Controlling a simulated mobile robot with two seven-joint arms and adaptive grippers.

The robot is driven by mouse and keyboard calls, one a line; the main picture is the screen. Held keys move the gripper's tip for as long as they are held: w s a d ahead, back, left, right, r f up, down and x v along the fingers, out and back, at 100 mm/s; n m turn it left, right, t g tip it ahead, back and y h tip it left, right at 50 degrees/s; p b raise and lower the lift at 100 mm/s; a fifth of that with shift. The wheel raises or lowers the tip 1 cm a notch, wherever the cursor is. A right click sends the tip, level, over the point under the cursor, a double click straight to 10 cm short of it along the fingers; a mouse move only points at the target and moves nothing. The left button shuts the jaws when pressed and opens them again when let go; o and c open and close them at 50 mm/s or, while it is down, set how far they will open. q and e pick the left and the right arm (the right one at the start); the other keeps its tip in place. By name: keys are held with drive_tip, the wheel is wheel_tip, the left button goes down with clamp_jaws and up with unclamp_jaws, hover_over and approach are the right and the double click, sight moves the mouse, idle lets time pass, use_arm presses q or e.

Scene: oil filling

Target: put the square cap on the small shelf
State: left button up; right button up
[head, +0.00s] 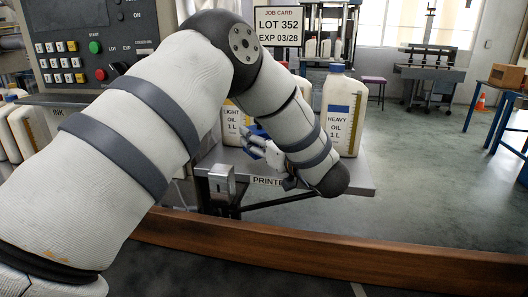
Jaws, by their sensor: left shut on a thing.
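My left gripper (250,142) is low over the grey small shelf (350,178), beside the light oil bottle. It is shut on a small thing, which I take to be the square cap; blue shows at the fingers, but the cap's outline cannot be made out. My left forearm hides part of the shelf and its front label, which begins "PRINT". My right gripper is not in view.
The heavy oil bottle (343,112) stands upright on the shelf, right of my forearm. The light oil bottle (232,122) is partly hidden behind my arm. A job card (278,26) hangs behind. A brown wooden edge (330,252) crosses the foreground.

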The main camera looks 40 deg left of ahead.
use_arm(q)
drive_tip(key=shift+w+a+f, duration=0.15)
drive_tip(key=shift+f, duration=0.8)
drive_tip(key=shift+w+a+f, duration=0.15)
drive_tip(key=shift+f, duration=0.8)
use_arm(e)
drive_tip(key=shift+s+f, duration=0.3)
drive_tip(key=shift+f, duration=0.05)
use_arm(q)
drive_tip(key=shift+f, duration=0.15)
drive_tip(key=o, duration=0.9)
drive_tip(key=shift+c, duration=0.2)
drive_tip(key=shift+r, duration=0.25)
drive_tip(key=v, duration=0.7)
drive_tip(key=shift+d+b, duration=0.3)
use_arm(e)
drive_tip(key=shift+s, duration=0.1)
